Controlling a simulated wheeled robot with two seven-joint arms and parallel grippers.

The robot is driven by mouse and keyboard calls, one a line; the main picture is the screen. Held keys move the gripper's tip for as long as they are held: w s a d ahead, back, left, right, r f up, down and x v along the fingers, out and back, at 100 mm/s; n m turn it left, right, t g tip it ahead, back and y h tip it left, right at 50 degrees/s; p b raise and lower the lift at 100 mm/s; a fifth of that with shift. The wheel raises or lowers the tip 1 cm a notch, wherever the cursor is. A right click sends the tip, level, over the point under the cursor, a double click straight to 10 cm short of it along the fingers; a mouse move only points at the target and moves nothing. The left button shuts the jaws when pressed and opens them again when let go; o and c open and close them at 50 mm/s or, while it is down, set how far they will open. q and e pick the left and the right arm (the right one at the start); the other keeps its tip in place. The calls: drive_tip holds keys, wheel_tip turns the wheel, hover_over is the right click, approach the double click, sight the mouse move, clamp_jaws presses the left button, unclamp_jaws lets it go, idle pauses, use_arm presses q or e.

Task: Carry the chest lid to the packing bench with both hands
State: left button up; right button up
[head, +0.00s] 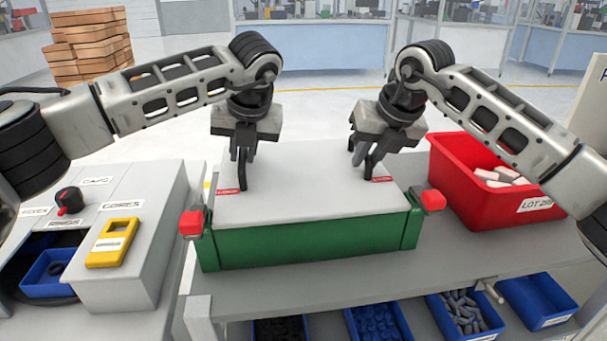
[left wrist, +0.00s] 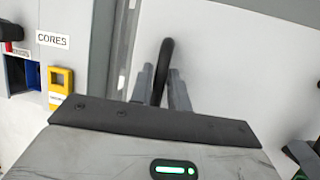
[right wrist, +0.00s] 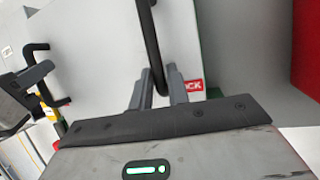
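The chest lid (head: 312,194) is a flat light-grey panel lying level on the green chest (head: 310,247), with a black handle near each end. My left gripper (head: 245,160) points down at the left handle, which shows between its fingers in the left wrist view (left wrist: 163,75); the fingers look closed on it. My right gripper (head: 370,155) is likewise at the right handle, which runs between its fingers in the right wrist view (right wrist: 157,80). A red clamp (head: 191,224) sits at the chest's left end and another (head: 432,201) at its right.
A red bin (head: 480,205) of pale blocks stands right of the chest. At left is a grey console (head: 140,245) with a yellow frame (head: 114,242). Blue bins (head: 535,300) sit under the bench's front. Stacked brown boxes (head: 90,45) stand behind, with open floor beyond.

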use_arm(q)
drive_tip(key=shift+w+a+f, duration=0.1)
drive_tip(key=shift+a+f, duration=0.05)
drive_tip(key=shift+f, duration=0.15)
use_arm(e)
drive_tip(key=shift+w+a+f, duration=0.1)
drive_tip(key=shift+f, duration=0.25)
use_arm(q)
drive_tip(key=shift+c, duration=0.4)
use_arm(e)
drive_tip(key=shift+c, duration=0.4)
use_arm(q)
clamp_jaws()
use_arm(e)
clamp_jaws()
use_arm(q)
drive_tip(key=shift+r, duration=0.15)
use_arm(e)
drive_tip(key=shift+r, duration=0.15)
